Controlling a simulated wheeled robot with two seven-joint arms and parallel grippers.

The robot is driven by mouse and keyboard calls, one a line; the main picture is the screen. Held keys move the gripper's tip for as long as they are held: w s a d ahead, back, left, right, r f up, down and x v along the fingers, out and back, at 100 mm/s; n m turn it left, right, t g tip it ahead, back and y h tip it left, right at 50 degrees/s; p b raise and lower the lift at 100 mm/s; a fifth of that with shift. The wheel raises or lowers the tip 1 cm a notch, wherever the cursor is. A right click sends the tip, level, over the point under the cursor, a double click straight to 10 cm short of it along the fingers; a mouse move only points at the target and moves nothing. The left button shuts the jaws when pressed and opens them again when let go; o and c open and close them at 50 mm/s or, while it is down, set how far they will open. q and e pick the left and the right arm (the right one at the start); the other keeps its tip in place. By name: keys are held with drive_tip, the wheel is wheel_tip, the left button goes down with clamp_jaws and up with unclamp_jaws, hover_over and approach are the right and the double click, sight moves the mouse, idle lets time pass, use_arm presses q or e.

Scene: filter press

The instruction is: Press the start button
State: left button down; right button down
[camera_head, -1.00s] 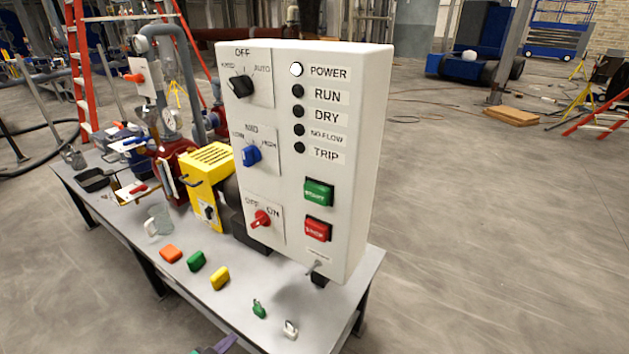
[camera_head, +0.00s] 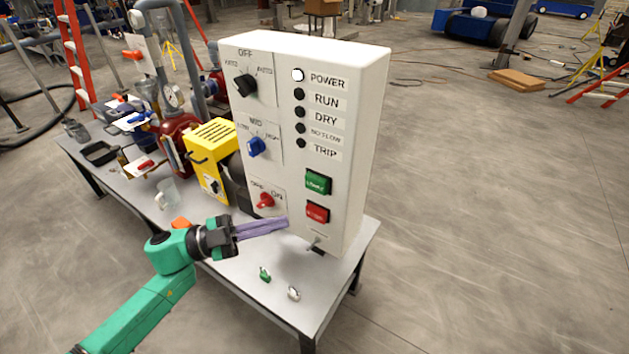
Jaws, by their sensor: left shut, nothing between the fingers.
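The green start button (camera_head: 318,183) is on the front of the white control box (camera_head: 351,150), with the red stop button (camera_head: 317,213) just below it. The white power lamp (camera_head: 297,75) is bright; the run, dry, no-flow and trip lamps below it are dark. My left gripper (camera_head: 284,223), with purple fingers, is shut and empty. Its tips are left of and a little below the red button in the picture, below the red off/on switch (camera_head: 265,201). I cannot tell whether they touch the box. My right gripper is not in view.
The box stands on a grey table (camera_head: 325,290). A green padlock (camera_head: 265,275) and a silver padlock (camera_head: 293,293) lie near its front. A key (camera_head: 314,243) sits low on the box. A yellow unit (camera_head: 211,160) and clear jug (camera_head: 167,192) stand left. Floor at right is open.

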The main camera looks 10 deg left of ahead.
use_arm(q)
drive_tip(key=shift+f, duration=0.1)
drive_tip(key=b, duration=0.4)
approach(323, 189)
drive_tip(key=d, duration=0.4)
drive_tip(key=shift+w+d+r, duration=0.2)
drive_tip(key=shift+w+r, duration=0.1)
drive_tip(key=shift+w, duration=0.3)
idle(1.1)
drive_tip(key=shift+w+d+b, duration=0.15)
drive_tip(key=shift+w+b, duration=0.2)
drive_tip(key=shift+w, duration=0.05)
